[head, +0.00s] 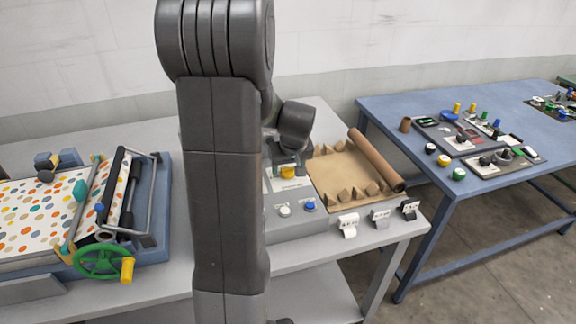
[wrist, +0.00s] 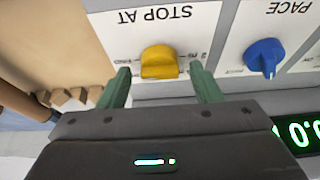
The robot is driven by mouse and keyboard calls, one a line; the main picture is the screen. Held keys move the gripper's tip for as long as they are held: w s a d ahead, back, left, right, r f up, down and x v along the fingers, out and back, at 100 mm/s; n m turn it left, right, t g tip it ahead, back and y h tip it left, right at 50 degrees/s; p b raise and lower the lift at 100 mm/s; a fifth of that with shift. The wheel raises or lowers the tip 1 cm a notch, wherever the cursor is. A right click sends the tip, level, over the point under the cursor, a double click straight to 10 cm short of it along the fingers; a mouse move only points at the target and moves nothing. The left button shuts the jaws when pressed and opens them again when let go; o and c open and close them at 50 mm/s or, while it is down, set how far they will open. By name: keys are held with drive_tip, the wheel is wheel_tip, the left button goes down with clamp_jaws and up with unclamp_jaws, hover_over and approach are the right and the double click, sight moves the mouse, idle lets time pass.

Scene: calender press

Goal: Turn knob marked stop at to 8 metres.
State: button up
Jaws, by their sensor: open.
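The yellow knob (wrist: 159,62) sits on a white panel under the label STOP AT, which reads upside down in the wrist view. Small scale marks flank it, too small to read surely. In the head view the yellow knob (head: 288,172) shows on the grey console just right of my arm. My gripper (wrist: 162,85) is open, its two green fingers on either side of the knob, apart from it, with clear gaps.
A blue knob (wrist: 263,57) marked PACE is to the right of the yellow one. A green-lit display (wrist: 298,134) is at lower right.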

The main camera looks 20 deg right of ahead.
drive_tip(key=c, duration=1)
drive_tip(key=shift+f+b, duration=0.1)
drive_tip(key=shift+b, duration=0.3)
drive_tip(key=n+y+b, duration=0.1)
drive_tip(key=n+b, duration=0.1)
drive_tip(key=n, duration=0.1)
drive_tip(key=shift+d+f+b, duration=0.1)
drive_tip(key=shift+d+b, duration=0.05)
drive_tip(key=shift+b, duration=0.25)
drive_tip(key=n+y+b, duration=0.1)
drive_tip(key=n, duration=0.1)
drive_tip(key=n+g+y+b, duration=0.1)
drive_tip(key=n, duration=0.2)
drive_tip(key=shift+d+r+n+b, duration=0.1)
drive_tip(key=shift+r+n+b, duration=0.1)
drive_tip(key=shift+n+b, duration=0.15)
drive_tip(key=o, duration=1)
